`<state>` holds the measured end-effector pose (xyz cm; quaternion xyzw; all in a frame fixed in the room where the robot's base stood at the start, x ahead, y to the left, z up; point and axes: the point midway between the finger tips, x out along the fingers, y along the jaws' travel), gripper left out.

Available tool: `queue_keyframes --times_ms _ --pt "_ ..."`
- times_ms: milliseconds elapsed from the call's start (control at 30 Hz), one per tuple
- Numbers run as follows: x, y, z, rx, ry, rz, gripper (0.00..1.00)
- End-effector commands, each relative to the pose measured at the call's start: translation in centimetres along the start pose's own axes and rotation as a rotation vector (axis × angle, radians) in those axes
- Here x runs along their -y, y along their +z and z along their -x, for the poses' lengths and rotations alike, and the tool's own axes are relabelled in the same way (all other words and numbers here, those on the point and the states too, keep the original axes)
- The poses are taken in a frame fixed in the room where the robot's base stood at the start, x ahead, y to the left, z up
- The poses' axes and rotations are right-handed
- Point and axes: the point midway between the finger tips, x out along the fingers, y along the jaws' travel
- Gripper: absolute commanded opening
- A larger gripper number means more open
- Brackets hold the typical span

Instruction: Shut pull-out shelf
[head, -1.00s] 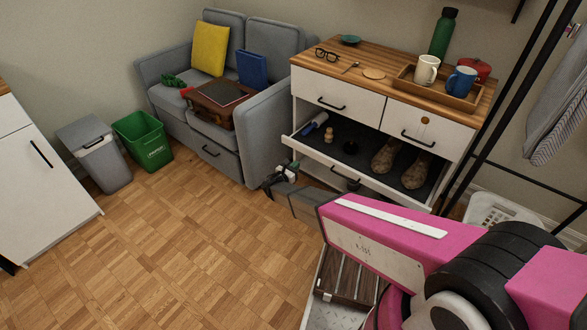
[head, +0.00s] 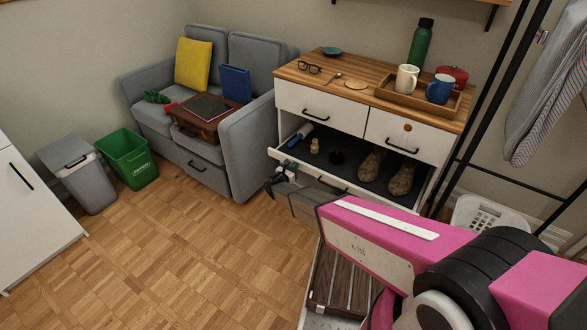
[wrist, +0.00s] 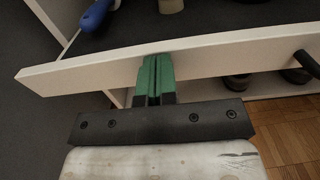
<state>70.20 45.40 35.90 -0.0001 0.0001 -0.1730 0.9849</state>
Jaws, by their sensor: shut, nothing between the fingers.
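The pull-out shelf (head: 350,186) is a dark tray with a white front, standing out from the white chest below its two drawers. Its white front also shows in the wrist view (wrist: 90,70), with a black handle (wrist: 307,62) at the right. My gripper (head: 283,170) is at the left part of the shelf front, left of the handle. In the wrist view its green fingers (wrist: 157,75) are together with nothing between them. The fingertips overlap the white front near its top edge. I cannot tell for certain whether they touch it.
On the shelf lie brown shoes (head: 402,180), a small wooden figure (head: 314,146) and a blue-handled item (head: 300,136). A tray (head: 440,100) with mugs stands on the chest top. A grey sofa (head: 248,150) is left. Parquet floor (head: 190,250) is clear; a rack stands right.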

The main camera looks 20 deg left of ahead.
Motion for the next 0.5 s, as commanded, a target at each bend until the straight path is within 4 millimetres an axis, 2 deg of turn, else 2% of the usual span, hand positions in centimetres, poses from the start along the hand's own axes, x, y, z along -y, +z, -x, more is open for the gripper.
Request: queue_keyframes --times_ms 133,233,500 --pt "0.0 0.0 -0.3 0.000 -0.001 0.000 0.00" --pt "-0.1 -0.1 -1.5 0.000 -0.002 -0.001 0.00" --pt "-0.2 -0.1 -7.4 0.001 -0.003 -0.002 0.00"
